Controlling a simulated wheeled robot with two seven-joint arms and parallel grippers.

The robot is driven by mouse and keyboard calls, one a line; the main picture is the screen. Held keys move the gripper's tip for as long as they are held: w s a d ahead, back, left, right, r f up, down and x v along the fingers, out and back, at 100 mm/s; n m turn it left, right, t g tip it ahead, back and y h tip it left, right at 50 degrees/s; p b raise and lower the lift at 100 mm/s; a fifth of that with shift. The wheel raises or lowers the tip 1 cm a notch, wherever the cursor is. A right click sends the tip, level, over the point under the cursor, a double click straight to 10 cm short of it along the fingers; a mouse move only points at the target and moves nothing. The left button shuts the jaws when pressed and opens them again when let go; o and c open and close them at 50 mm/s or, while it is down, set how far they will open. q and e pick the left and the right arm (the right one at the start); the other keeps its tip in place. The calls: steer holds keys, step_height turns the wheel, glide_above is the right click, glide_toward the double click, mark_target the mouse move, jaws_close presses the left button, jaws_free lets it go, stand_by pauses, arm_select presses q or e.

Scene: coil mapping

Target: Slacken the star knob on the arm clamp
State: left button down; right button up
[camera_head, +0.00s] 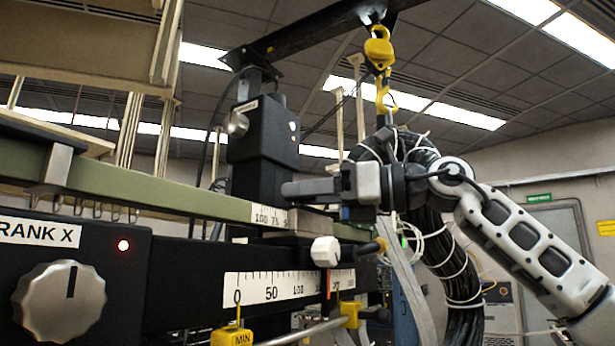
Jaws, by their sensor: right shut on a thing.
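My right gripper (310,189) reaches in from the right, level and pointing left, just above the pale clamp block (300,221) on the green arm (160,193). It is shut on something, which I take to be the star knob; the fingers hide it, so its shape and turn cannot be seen. My left gripper is not in view.
A black column (265,150) with a small grey knob (238,123) stands behind the arm. A yellow hook (381,95) and a thick black cable bundle (457,255) hang close to my right wrist. A large dial (60,301) is at front left.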

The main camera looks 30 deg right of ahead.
steer(key=n+g+y+p, duration=0.1)
steer(key=g, duration=0.1)
steer(key=n+g+y+p, duration=0.1)
steer(key=n+g+p, duration=0.1)
steer(key=shift+w+d+r+y+p, duration=0.1)
steer(key=shift+w+r+y+p, duration=0.1)
steer(key=shift+y+p, duration=0.1)
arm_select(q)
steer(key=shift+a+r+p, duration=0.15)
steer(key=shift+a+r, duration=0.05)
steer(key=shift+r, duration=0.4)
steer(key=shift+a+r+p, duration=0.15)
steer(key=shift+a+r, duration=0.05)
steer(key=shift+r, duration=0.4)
arm_select(e)
steer(key=shift+f+n+g, duration=0.1)
steer(key=shift+n+g, duration=0.2)
steer(key=shift+g, duration=0.1)
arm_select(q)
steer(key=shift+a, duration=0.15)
arm_select(e)
steer(key=shift+g+y, duration=0.3)
steer(key=o, duration=1)
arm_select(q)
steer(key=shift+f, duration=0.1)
arm_select(e)
steer(key=shift+f, duration=0.1)
